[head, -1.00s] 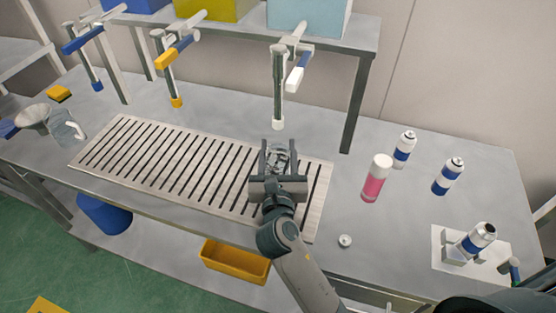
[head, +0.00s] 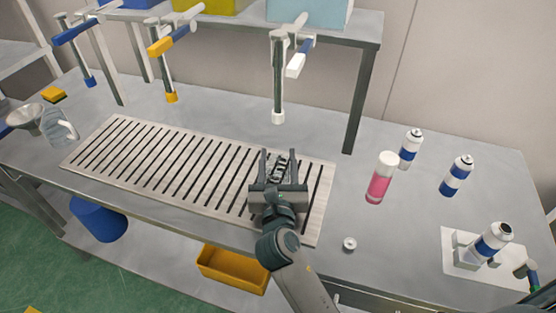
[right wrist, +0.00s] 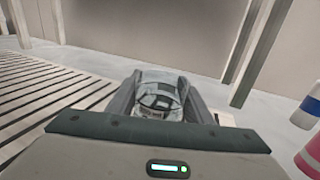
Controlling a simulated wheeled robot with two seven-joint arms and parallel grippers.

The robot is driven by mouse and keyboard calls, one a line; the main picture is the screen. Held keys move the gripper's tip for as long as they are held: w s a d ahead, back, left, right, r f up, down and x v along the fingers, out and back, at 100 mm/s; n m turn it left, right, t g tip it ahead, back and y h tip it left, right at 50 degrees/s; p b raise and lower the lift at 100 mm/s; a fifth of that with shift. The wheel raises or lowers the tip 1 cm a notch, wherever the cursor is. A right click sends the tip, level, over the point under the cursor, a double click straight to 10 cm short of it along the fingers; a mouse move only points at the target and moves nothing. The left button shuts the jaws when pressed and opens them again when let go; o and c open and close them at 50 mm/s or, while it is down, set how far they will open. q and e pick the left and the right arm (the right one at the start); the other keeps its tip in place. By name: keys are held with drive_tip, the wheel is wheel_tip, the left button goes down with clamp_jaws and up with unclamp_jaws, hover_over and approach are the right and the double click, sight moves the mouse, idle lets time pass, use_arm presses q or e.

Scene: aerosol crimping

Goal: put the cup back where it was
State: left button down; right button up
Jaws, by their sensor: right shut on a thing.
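The cup (head: 280,164) is clear, and its outline is hard to make out. My right gripper (head: 284,156) is shut on it over the right part of the slotted grate, in front of the white-tipped nozzle (head: 278,116). In the right wrist view the cup (right wrist: 158,95) sits between the two dark fingers of the gripper (right wrist: 158,88). The fingers hide its sides. I cannot tell whether its base touches the grate. My left gripper is not in view.
The slotted grate (head: 322,205) covers the table's middle. A pink bottle (head: 381,178), blue-and-white cans (head: 411,145) and a small round part (head: 349,244) stand to the right. A clear jug (head: 60,126) and a funnel (head: 25,119) are at the left. Nozzles hang behind the grate.

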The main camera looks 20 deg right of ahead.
sight(278, 179)
drive_tip(key=o, duration=1.1)
drive_tip(key=shift+f, duration=0.1)
drive_tip(key=shift+s+a, duration=0.1)
drive_tip(key=shift+s, duration=0.15)
drive_tip(key=b+v, duration=0.1)
drive_tip(key=v, duration=0.9)
drive_tip(key=shift+s+b, duration=0.1)
drive_tip(key=shift+b, duration=0.3)
drive_tip(key=shift+s+a, duration=0.2)
drive_tip(key=shift+s, duration=0.4)
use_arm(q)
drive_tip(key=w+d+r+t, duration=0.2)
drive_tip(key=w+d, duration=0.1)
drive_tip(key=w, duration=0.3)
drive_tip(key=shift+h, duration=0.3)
